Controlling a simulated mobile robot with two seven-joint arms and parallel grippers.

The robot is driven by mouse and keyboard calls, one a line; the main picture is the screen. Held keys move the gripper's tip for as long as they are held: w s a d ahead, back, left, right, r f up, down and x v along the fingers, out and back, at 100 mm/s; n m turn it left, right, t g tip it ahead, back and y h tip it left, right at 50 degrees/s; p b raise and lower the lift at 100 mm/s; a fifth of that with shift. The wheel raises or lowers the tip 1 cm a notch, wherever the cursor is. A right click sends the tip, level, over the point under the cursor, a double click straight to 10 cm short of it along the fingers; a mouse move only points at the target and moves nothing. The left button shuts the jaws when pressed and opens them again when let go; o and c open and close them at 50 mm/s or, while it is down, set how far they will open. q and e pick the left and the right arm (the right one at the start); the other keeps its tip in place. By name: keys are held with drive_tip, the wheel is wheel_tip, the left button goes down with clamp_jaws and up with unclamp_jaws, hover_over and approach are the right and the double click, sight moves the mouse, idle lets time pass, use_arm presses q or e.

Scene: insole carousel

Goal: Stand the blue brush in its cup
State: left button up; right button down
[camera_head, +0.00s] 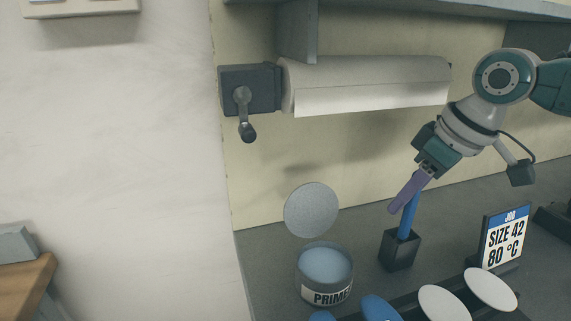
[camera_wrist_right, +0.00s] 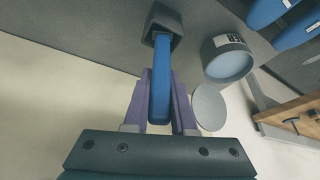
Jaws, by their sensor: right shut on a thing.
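The blue brush (camera_head: 408,218) stands nearly upright with a slight tilt, and its lower end is inside the square dark cup (camera_head: 399,252). How deep it reaches is hidden by the cup's walls. My right gripper (camera_head: 405,198) is shut on the upper part of the brush handle, its purple fingers coming down from the upper right. In the right wrist view, the brush (camera_wrist_right: 161,80) runs between the fingers to the mouth of the cup (camera_wrist_right: 163,22). My left gripper is not in view.
An open primer can (camera_head: 325,292) stands left of the cup, with a grey round disc (camera_head: 311,209) behind it. White and blue insoles (camera_head: 443,303) lie in front. A size sign (camera_head: 505,236) stands to the right. A paper roll (camera_head: 370,85) hangs above.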

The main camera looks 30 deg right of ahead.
drive_tip(key=c, duration=0.7)
unclamp_jaws()
drive_tip(key=shift+f, duration=0.1)
drive_tip(key=shift+c, duration=0.2)
drive_tip(key=a+p+v, duration=0.1)
drive_tip(key=p+v, duration=0.2)
drive_tip(key=v, duration=0.8)
drive_tip(key=shift+n+g, duration=0.7)
drive_tip(key=shift+g, duration=0.1)
drive_tip(key=s+a+f, duration=0.5)
drive_tip(key=s+f, duration=0.1)
drive_tip(key=f, duration=0.1)
drive_tip(key=s+a+f, duration=0.3)
drive_tip(key=shift+a+f, duration=0.2)
drive_tip(key=shift+a, duration=0.2)
drive_tip(key=s+a+m, duration=0.1)
drive_tip(key=s+a, duration=0.4)
drive_tip(key=a, duration=0.5)
drive_tip(key=shift+a+r+t, duration=0.25)
drive_tip(key=shift+r+t, duration=0.05)
drive_tip(key=shift+t, duration=0.1)
